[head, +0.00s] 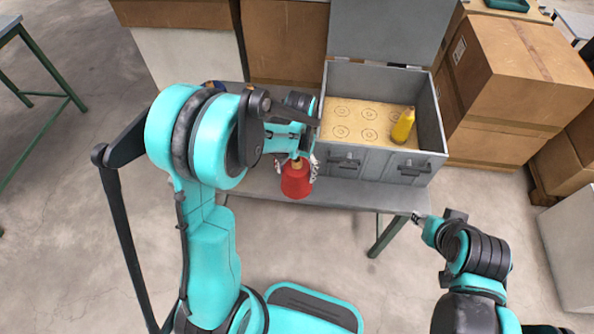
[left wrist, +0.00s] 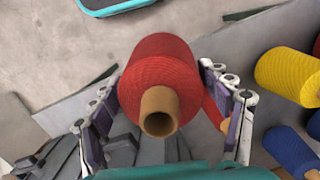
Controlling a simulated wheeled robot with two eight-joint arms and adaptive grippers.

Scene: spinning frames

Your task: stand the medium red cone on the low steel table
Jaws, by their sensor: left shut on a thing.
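My left gripper (head: 299,163) is shut on a red cone (head: 296,180) of yarn, near the front edge of the low steel table (head: 385,199). In the left wrist view the cone (left wrist: 155,70) sits between the two fingers, with its brown tube end towards the camera. I cannot tell whether its base touches the table. A smaller red piece (left wrist: 213,110) shows partly behind the right-hand finger. My right gripper (head: 420,218) is off the table's front right corner, too small to read.
A grey steel chest (head: 398,169) with its lid up stands on the table. A yellow cone (head: 403,125) is inside on a board with ring marks. The left wrist view shows a yellow cone (left wrist: 290,75) and a blue one (left wrist: 290,148) at right. Cardboard boxes (head: 520,75) stand behind.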

